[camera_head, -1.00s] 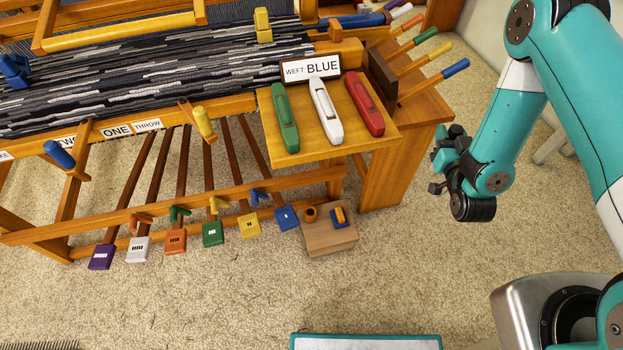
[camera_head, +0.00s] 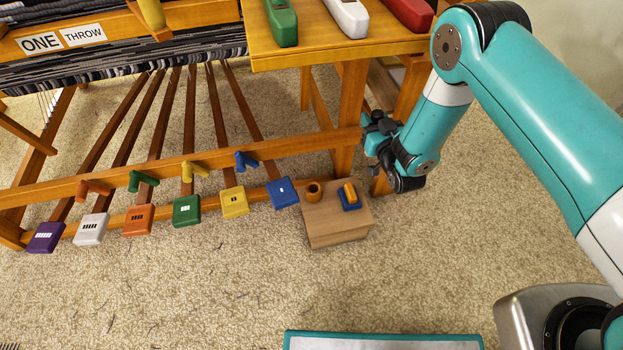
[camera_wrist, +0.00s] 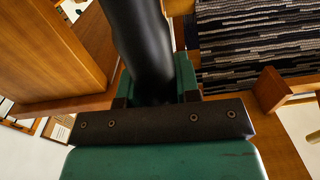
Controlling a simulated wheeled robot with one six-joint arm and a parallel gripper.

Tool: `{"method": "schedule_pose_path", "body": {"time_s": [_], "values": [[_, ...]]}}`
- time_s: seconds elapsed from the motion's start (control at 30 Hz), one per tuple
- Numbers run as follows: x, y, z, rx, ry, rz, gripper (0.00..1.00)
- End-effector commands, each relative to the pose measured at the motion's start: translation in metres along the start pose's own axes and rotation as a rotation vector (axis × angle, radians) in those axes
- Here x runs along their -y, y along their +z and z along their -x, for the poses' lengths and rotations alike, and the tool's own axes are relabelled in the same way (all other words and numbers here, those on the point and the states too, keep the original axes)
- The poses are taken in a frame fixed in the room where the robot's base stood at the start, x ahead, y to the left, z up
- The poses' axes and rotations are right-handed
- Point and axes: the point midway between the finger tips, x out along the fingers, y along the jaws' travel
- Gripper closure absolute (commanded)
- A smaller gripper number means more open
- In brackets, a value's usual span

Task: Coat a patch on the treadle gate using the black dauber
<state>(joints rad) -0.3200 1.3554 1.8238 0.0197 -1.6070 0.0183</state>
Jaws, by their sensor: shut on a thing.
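My gripper (camera_head: 373,138) hangs in the air in the head view, just right of the wooden loom frame and above the floor level of the small wooden block. In the wrist view my gripper (camera_wrist: 155,92) is shut on a black cylinder (camera_wrist: 140,42), which looks like the black dauber. Its far end runs out of the top of that view. I cannot clearly tell which part is the treadle gate; a wooden rail (camera_head: 110,186) with several coloured pegs crosses above the treadles. My gripper is right of that rail and apart from the pegs.
The front carpet is open.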

Motion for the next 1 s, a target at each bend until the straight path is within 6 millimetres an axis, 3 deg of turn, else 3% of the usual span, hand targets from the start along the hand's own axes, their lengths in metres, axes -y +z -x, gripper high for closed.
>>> {"method": "schedule_pose_path", "body": {"time_s": [0.03,0.4,0.53,0.7,1.0], "values": [[0.014,0.037,-0.008,-0.003,-0.024,0.0,0.94],[0.098,0.154,-0.052,-0.004,-0.158,-0.001,0.94],[0.121,0.179,-0.06,-0.004,-0.192,-0.002,0.94],[0.138,0.192,-0.066,-0.004,-0.215,-0.002,0.94],[0.141,0.204,-0.067,-0.001,-0.22,-0.001,0.94]]}}
